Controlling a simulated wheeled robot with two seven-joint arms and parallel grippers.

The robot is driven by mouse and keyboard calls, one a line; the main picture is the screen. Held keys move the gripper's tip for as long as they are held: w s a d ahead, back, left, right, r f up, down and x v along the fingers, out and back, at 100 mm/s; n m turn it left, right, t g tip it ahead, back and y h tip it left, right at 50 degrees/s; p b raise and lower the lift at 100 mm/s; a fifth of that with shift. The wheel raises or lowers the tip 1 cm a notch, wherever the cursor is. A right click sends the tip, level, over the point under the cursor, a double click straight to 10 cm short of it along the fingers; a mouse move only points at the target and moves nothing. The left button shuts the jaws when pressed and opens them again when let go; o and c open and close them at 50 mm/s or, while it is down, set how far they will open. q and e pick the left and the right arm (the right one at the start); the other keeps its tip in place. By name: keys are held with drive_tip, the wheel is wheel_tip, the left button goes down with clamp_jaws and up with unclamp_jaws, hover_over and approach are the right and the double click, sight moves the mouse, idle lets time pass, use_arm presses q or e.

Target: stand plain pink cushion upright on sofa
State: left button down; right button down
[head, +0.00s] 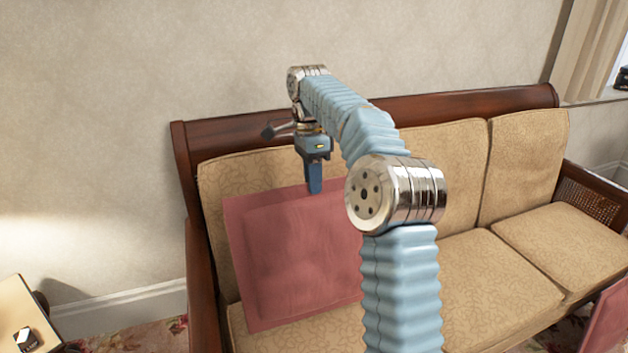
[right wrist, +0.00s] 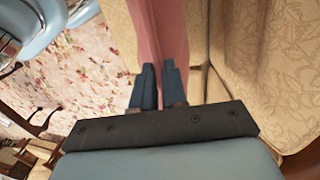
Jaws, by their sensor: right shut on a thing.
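The plain pink cushion (head: 290,255) is roughly upright at the left end of the sofa (head: 505,283), in front of the tan backrest. My right gripper (head: 314,185) is above the cushion and shut on its top edge. In the right wrist view the two blue fingers (right wrist: 160,85) pinch the pink cushion (right wrist: 162,35), seen edge-on. My right arm hides the cushion's right side in the head view. I cannot tell whether its lower edge rests on the seat. My left gripper is not in view.
Another pink item (head: 607,325) shows at the lower right, partly cut off. A small side table (head: 22,308) stands at the lower left, with a small object on it. The sofa's wooden left arm (head: 203,290) is close beside the cushion. The right seats are clear.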

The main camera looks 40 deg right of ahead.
drive_tip(key=shift+w, duration=0.1)
drive_tip(key=w, duration=0.1)
drive_tip(key=w+d, duration=0.1)
drive_tip(key=w, duration=0.2)
drive_tip(key=shift+w+d+f, duration=0.25)
drive_tip(key=shift+w+f, duration=0.05)
drive_tip(key=shift+f, duration=0.05)
idle(0.3)
drive_tip(key=c, duration=1.1)
unclamp_jaws()
